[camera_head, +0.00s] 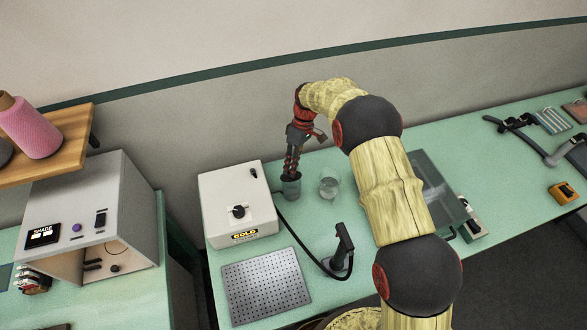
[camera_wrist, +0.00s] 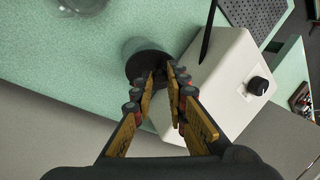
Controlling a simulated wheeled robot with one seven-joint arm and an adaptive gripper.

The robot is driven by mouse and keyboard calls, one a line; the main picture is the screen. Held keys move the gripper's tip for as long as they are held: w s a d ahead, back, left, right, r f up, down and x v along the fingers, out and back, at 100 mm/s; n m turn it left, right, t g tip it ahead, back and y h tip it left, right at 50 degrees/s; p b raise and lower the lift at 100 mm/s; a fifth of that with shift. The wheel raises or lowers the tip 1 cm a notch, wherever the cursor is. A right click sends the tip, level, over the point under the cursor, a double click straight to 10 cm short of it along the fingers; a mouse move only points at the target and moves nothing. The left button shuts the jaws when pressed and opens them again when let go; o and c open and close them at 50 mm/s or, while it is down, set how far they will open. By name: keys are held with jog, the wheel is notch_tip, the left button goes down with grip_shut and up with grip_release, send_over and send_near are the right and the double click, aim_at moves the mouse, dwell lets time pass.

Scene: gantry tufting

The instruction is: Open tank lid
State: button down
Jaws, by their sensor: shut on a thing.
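The tank is a small grey-green cylinder (camera_head: 291,190) standing against the right side of the white GOLD box (camera_head: 236,203). In the wrist view the tank (camera_wrist: 138,47) shows beyond my fingertips, with a dark round lid (camera_wrist: 146,68) at its near end. My gripper (camera_head: 290,175) points down at the top of the tank. In the wrist view my gripper (camera_wrist: 168,72) has its fingers drawn close together at the lid's edge, shut on it. The exact grip point is hidden between the fingertips. I cannot tell whether the lid is apart from the tank.
A clear glass beaker (camera_head: 329,184) stands just right of the tank. A black handheld tool (camera_head: 341,250) on a cable stands in front. A perforated metal plate (camera_head: 265,286) lies before the white box. A grey cabinet (camera_head: 135,213) stands at left. My arm hides part of the table.

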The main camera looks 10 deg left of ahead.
jog(key=shift+w+a+r+g+h, duration=0.25)
jog(key=shift+w+g, duration=0.25)
jog(key=shift+g, duration=0.3)
jog(key=shift+w, duration=0.1)
jog(key=c, duration=1.7)
grip_release()
jog(key=shift+c, duration=0.2)
jog(key=v, duration=0.7)
jog(key=shift+w, duration=0.15)
jog(key=shift+a+r, duration=0.1)
jog(key=shift+r, duration=0.05)
jog(key=shift+m, duration=0.3)
